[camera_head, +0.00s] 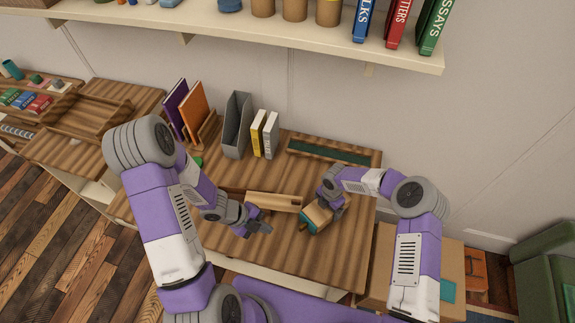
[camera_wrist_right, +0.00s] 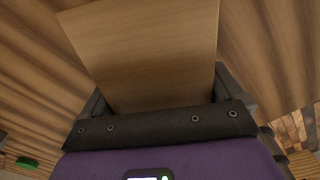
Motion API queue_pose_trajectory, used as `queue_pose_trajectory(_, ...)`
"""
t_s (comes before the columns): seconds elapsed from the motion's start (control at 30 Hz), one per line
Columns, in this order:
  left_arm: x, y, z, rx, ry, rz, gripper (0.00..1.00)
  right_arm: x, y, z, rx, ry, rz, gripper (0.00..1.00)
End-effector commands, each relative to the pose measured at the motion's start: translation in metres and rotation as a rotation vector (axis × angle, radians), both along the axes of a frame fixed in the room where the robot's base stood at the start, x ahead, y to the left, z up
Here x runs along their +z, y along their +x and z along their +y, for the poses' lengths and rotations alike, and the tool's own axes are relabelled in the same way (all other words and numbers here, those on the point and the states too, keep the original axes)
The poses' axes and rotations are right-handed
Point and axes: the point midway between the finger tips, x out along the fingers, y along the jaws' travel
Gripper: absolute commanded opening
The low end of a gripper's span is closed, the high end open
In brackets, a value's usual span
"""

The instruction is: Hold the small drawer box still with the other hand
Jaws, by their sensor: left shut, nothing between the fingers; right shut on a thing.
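A light wooden box front (camera_head: 272,201), which looks like the small drawer box, sits on the desk between my two grippers. My left gripper (camera_head: 262,228) is shut and empty, just in front of its left part, with no clear contact. My right gripper (camera_head: 327,204) is shut on a small wooden block with a teal side (camera_head: 314,218), to the right of the box. In the right wrist view a plain wooden face (camera_wrist_right: 145,55) rises from between the fingers. The fingers hide part of the held block.
The wooden desk (camera_head: 300,258) is clear in front. Behind stand a grey file holder (camera_head: 237,125), yellow and white books (camera_head: 263,134), purple and orange folders (camera_head: 194,108) and a dark green-lined tray (camera_head: 328,152). A shelf (camera_head: 270,32) overhangs the back. A cardboard box (camera_head: 451,262) stands right.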

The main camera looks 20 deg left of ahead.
Motion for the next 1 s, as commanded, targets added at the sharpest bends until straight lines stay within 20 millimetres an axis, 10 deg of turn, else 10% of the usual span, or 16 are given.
queue_pose_trajectory(0.17, 0.0, 0.0, 0.0, 0.0, 0.0, 0.0, 0.0, 0.001, 0.001, 0.0, 0.0, 0.0, -0.001, 0.52)
queue_pose_trajectory(0.2, 0.0, 0.0, 0.0, 0.0, 0.0, 0.0, 0.0, 0.001, 0.001, 0.0, 0.0, 0.0, -0.001, 1.0)
queue_pose_trajectory(0.47, 0.001, 0.0, 0.0, 0.0, 0.0, 0.0, 0.0, 0.003, 0.0, 0.0, 0.0, 0.0, -0.001, 1.0)
queue_pose_trajectory(1.0, 0.031, 0.0, 0.0, 0.0, 0.0, 0.0, 0.0, 0.07, 0.0, 0.0, 0.0, -0.001, 0.001, 1.0)
